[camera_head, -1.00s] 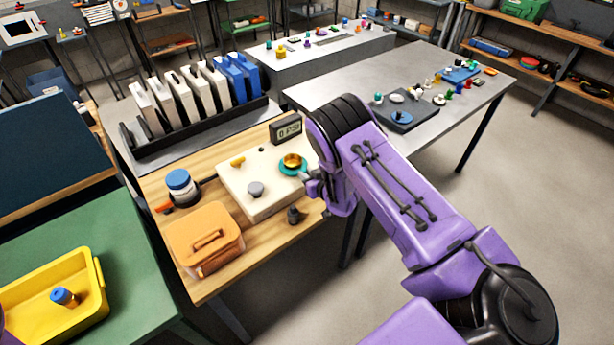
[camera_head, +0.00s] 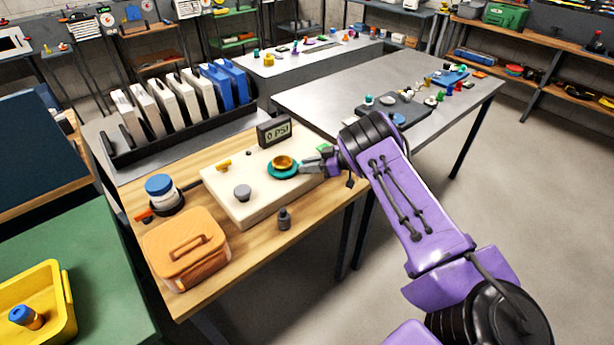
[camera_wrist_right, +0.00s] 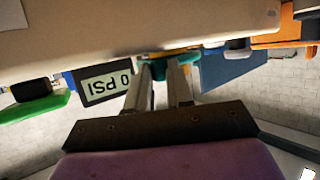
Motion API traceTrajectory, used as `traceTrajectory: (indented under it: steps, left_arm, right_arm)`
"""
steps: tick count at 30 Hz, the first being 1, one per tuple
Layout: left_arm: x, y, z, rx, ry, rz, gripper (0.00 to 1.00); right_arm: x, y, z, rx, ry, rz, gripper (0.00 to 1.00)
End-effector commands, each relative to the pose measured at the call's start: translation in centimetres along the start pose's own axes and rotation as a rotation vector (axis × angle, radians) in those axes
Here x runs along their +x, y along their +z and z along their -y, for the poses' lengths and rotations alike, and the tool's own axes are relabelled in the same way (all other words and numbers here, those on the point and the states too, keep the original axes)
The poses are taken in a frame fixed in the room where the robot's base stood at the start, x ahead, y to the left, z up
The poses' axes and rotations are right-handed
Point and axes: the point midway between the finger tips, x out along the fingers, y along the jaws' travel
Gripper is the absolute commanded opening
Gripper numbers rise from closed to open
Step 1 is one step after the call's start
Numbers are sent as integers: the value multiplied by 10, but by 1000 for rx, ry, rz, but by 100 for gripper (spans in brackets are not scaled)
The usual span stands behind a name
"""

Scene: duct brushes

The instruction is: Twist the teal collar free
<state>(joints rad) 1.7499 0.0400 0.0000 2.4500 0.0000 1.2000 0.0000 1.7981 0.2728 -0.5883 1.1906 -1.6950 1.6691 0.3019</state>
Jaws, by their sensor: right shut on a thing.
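The teal collar (camera_head: 283,171) is a ring around a gold fitting (camera_head: 283,161) on top of the cream block (camera_head: 262,203). My right gripper (camera_head: 302,168) reaches in low from the right and is shut on the collar's right edge. In the right wrist view, which looks upside down, teal (camera_wrist_right: 158,69) shows between the two fingertips, against the cream block (camera_wrist_right: 120,25). Most of the collar is hidden there. My left gripper is not in view.
A grey knob (camera_head: 242,192) and a yellow lever (camera_head: 222,166) stand on the block. A blue-lidded jar (camera_head: 160,188), an orange case (camera_head: 185,250) and a small dark bottle (camera_head: 284,219) stand around it. A green object (camera_head: 324,148) is close behind my gripper.

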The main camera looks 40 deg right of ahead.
Motion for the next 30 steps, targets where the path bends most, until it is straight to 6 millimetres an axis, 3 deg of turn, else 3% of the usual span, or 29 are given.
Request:
traceTrajectory:
  steps: [1, 7, 25, 26, 27, 30]
  left_arm:
    - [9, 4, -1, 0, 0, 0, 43]
    - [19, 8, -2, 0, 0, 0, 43]
    - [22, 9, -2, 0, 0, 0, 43]
    - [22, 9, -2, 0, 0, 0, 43]
    - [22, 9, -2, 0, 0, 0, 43]
    - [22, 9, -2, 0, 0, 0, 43]
  right_arm:
    - [2, 4, -3, -11, -21, -3, 0]
    - [3, 1, -8, -38, -89, -2, 0]
    - [3, -2, -10, -49, -121, -3, 0]
    - [3, -3, -10, -49, -121, -4, 31]
    - [3, -2, -10, -49, -120, -3, 44]
    - [2, -2, -10, -49, -120, -3, 46]
